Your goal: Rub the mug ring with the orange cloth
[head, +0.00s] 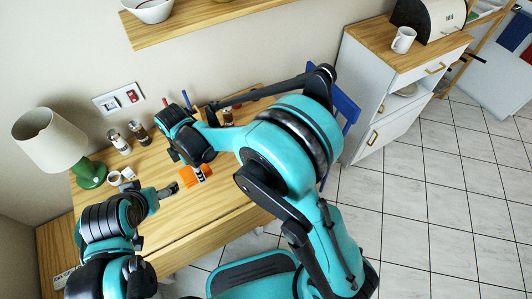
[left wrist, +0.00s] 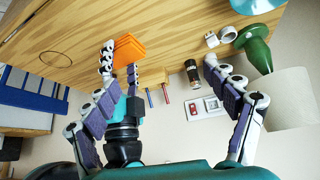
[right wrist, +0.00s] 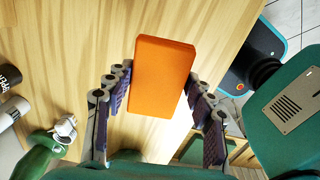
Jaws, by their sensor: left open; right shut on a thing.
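The orange cloth is a thick folded pad, held between the fingers of my right gripper (right wrist: 158,78) in the right wrist view, where the cloth (right wrist: 162,85) fills the middle. In the head view the cloth (head: 186,176) is over the wooden table, partly covered by my right gripper (head: 198,173); I cannot tell whether it touches the wood. The mug ring (left wrist: 56,52) is a thin dark circle on the table in the left wrist view, apart from the cloth (left wrist: 130,49). I cannot make the ring out in the head view. My left gripper (head: 155,214) is open and empty.
A green lamp (head: 89,174), two jars (head: 119,142) and small white items (head: 115,178) stand at the table's left and back. A blue chair (head: 345,108) is beyond my right arm. The table (head: 205,215) is bare at the front.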

